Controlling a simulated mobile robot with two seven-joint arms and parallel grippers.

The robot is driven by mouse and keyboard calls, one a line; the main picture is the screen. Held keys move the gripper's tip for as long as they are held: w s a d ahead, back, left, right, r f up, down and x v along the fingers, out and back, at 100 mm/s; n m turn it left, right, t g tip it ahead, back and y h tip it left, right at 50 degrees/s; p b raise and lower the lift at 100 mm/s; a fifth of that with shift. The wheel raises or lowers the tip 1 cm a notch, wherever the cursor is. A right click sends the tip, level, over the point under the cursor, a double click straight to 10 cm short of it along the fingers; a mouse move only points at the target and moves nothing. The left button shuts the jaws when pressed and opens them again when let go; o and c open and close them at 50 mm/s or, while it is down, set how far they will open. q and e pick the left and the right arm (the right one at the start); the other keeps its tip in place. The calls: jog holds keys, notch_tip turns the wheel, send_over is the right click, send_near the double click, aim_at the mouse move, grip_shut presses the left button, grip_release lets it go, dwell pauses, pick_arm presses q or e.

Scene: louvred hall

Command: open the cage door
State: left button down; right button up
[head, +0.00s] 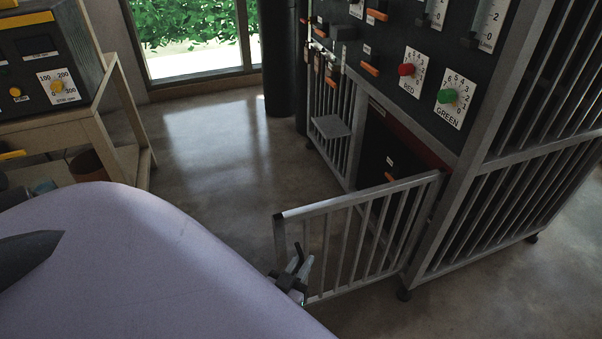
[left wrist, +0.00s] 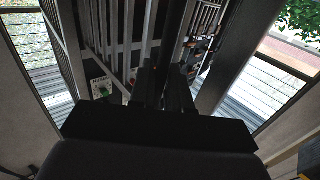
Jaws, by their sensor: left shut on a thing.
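The cage door (head: 358,198), a grey metal frame with upright bars, stands swung out from the cage (head: 455,190). Its right side is at the cage's corner post, and its free edge is toward the lower left. The door opening behind it shows a dark interior. My left gripper (head: 299,266) is at the lower part of the free edge, shut on the door. In the left wrist view its dark fingers (left wrist: 165,90) are close together, with bars beyond; the exact grip is too dark to tell. My right gripper is not in view.
Above the opening is a black panel with a red knob (head: 406,69), a green knob (head: 447,96) and orange handles. A small shelf (head: 330,127) juts out left of the opening. A wooden bench (head: 118,125) stands at the left. The floor (head: 220,150) between is clear.

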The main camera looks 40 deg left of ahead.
pick_arm(q)
jog(key=shift+s+d+r, duration=0.1)
jog(key=shift+s+d, duration=0.05)
jog(key=shift+d, duration=0.3)
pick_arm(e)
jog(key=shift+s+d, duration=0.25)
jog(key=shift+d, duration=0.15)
pick_arm(q)
jog(key=c, duration=1.3)
grip_release()
jog(key=shift+s, duration=0.15)
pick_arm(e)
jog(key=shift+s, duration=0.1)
